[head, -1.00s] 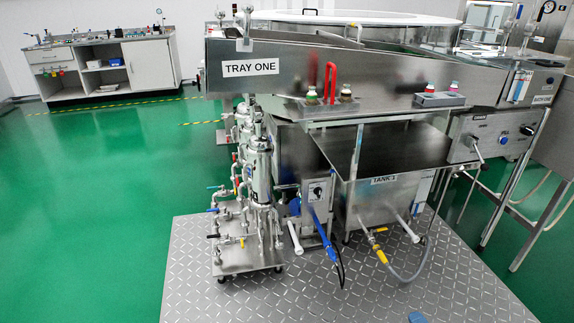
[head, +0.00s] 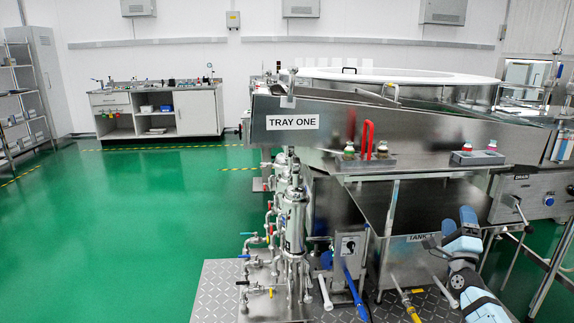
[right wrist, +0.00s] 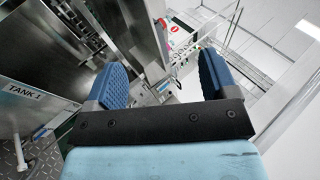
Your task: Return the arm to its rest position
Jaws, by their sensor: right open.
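My right gripper (head: 457,218) is raised at the lower right of the head view, in front of the tank marked TANK (head: 405,252), and hides part of its label. In the right wrist view the two blue ridged fingers (right wrist: 161,65) stand wide apart with nothing between them. The TANK 1 panel (right wrist: 30,105) is to the left of the fingers there. My left gripper is in neither view.
The steel washer tray marked TRAY ONE (head: 350,128) is above and behind my right arm. Metal filter housings and valves (head: 293,215) stand on the diamond-plate platform (head: 215,285). A bench (head: 197,112) is at the back left. The green floor (head: 130,215) on the left is clear.

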